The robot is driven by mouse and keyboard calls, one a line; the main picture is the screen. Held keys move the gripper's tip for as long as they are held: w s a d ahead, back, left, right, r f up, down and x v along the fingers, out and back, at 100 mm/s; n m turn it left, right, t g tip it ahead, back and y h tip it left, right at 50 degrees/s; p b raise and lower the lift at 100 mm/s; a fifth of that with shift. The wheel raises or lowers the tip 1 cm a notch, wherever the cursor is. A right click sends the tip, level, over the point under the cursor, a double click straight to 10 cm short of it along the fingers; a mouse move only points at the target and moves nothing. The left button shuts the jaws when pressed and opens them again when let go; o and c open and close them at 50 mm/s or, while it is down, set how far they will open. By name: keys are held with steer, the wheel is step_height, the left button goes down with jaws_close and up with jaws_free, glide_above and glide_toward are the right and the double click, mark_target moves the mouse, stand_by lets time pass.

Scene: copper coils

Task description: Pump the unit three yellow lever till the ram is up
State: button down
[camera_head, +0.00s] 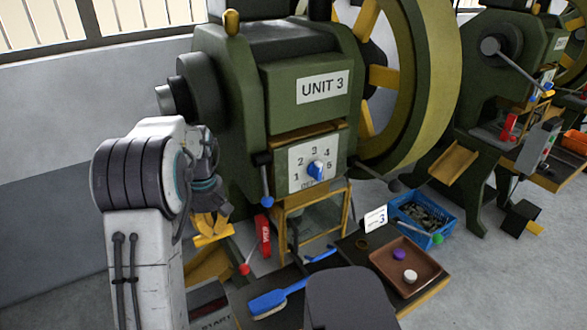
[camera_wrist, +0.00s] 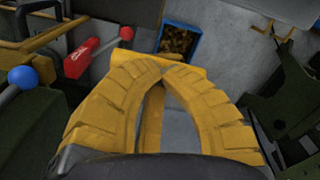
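In the head view, UNIT 3 (camera_head: 322,87) is a green machine. A yellow rounded knob (camera_head: 231,21) stands upright at its top left; no shaft shows, so I cannot tell if it is the lever. My gripper (camera_head: 212,232) points down at the machine's lower left, well below that knob. In the wrist view its yellow fingers (camera_wrist: 165,72) arch together at the tips, with nothing seen held. A yellow sloped piece (camera_head: 207,266) lies below the gripper, and yellow also shows behind the fingertips in the wrist view. The ram is not clearly seen.
A blue-knob lever (camera_head: 267,201) and a red-knob lever (camera_head: 245,268) are close right of my gripper. A bench holds a blue brush (camera_head: 268,302) and brown tray (camera_head: 378,255). A blue bin (camera_head: 398,208) and large flywheel (camera_head: 432,100) stand right.

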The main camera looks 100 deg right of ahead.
steer(key=a+r, duration=0.1)
steer(key=s+a+r+p, duration=0.1)
steer(key=r, duration=0.1)
steer(key=shift+r, duration=0.3)
step_height(320, 180, up, 6)
steer(key=a+p, duration=0.1)
steer(key=p, duration=0.2)
steer(key=shift+s+a+p, duration=0.3)
steer(key=shift+a+p, duration=0.05)
stand_by(0.4)
steer(key=shift+f+b, duration=0.5)
steer(key=shift+f, duration=0.2)
steer(key=shift+f, duration=0.1)
